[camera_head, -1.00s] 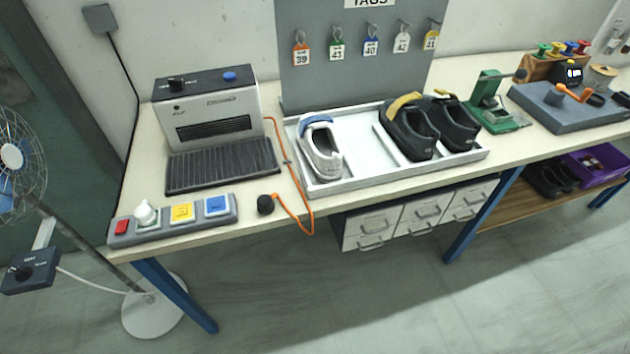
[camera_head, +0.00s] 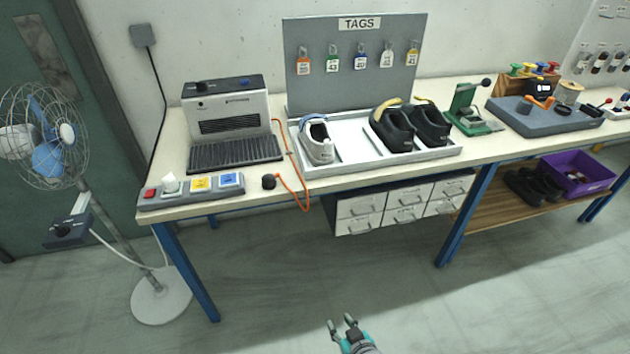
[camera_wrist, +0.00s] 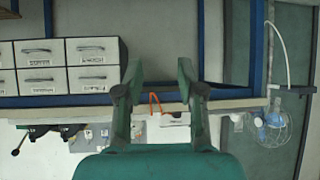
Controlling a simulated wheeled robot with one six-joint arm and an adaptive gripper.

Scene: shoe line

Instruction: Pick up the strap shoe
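A white tray (camera_head: 351,136) on the bench holds a white shoe with a blue strap-like part (camera_head: 318,146) in its left compartment. Two black shoes stand in its right part: one with a yellow band (camera_head: 393,133) and a plainer one (camera_head: 432,127) beside it. I cannot tell for certain which is the strap shoe. My gripper (camera_head: 341,321) is low in front of the bench, over the floor, far from the tray. In the wrist view my gripper (camera_wrist: 159,72) has its fingers spread and nothing between them. The shoes are not clear there.
White drawers (camera_head: 398,204) hang under the bench. An orange cable (camera_head: 292,176) hangs over its front edge. A heater-like machine (camera_head: 232,125) stands left, a green press (camera_head: 467,108) right of the tray. A fan (camera_head: 50,150) stands left. The floor in front is clear.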

